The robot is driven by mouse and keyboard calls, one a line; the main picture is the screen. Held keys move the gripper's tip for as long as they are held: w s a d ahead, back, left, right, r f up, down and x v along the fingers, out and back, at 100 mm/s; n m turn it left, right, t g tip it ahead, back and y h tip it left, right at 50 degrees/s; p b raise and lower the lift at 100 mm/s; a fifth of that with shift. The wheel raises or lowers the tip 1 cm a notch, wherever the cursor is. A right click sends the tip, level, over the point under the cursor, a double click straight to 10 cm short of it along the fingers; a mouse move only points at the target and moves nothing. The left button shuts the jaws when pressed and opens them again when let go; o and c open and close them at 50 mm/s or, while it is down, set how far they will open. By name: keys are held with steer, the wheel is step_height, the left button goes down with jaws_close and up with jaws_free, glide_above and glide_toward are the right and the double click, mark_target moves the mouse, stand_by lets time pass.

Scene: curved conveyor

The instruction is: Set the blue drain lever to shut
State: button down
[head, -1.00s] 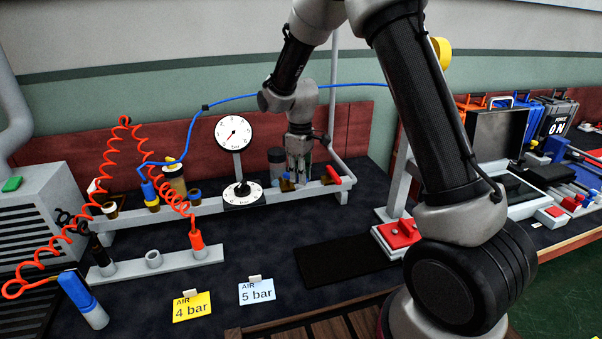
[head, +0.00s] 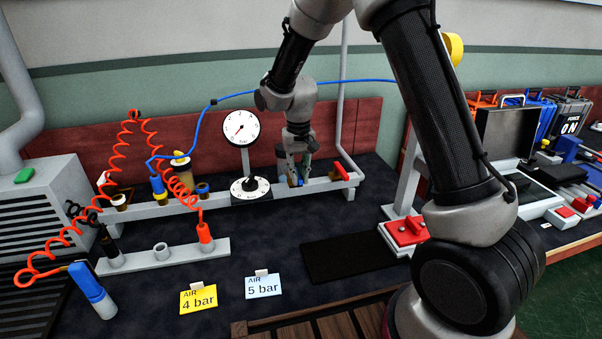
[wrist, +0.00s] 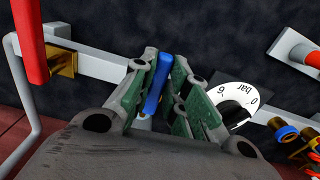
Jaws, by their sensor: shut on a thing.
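The blue drain lever (wrist: 158,85) is a short flat bar on the grey manifold rail (wrist: 100,64). In the wrist view it lies between the two green-padded fingers of my gripper (wrist: 164,72), which are shut on it. In the head view my gripper (head: 298,170) points down at the right part of the rail, and only a small bit of the lever (head: 300,183) shows under the fingers. The lever's pivot and its exact angle to the pipe are mostly hidden.
A red handle (head: 342,172) stands right of my gripper on the rail. The regulator dial (head: 250,189) and round gauge (head: 241,127) stand to its left. A coiled orange hose (head: 108,163) hangs farther left. A black mat (head: 345,255) lies in front.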

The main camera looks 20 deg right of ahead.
steer(key=shift+a+m, duration=0.15)
steer(key=shift+m, duration=0.15)
stand_by(0.4)
steer(key=c, duration=1.4)
jaws_free()
step_height(320, 180, up, 12)
